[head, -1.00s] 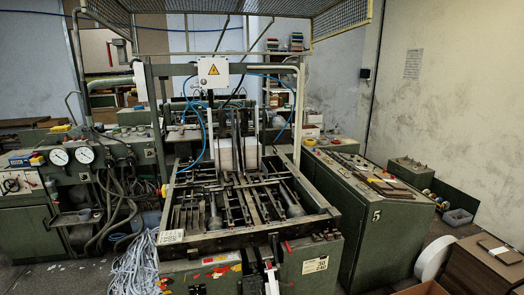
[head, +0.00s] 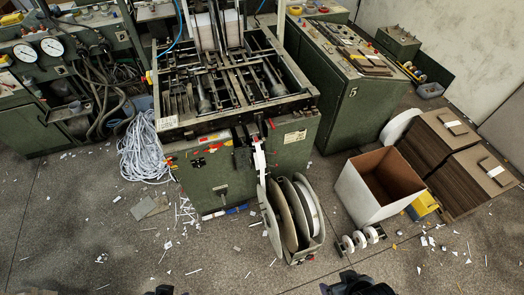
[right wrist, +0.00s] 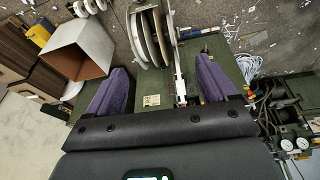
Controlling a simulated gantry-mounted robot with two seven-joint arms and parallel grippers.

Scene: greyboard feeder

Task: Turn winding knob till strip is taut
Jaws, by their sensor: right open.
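A pale strip (head: 259,160) runs from the feeder's front down towards large reels (head: 290,215) standing on the floor. I cannot tell whether it is taut. The strip (right wrist: 178,85) and reels (right wrist: 152,35) also show in the right wrist view. I cannot pick out the winding knob for certain; a small handle-like fitting (head: 222,190) sits on the green front panel. My right gripper (right wrist: 160,64) is open and empty, its purple fingers wide apart. My left gripper (head: 160,290) barely shows at the head view's bottom edge; its jaws are not clear.
An open white box (head: 355,190) and stacks of brown board (head: 450,150) stand right of the reels. Small spools (head: 360,238) lie in front of the box. Tangled white strip (head: 145,150) lies left of the feeder. The foreground floor is mostly clear, with paper scraps.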

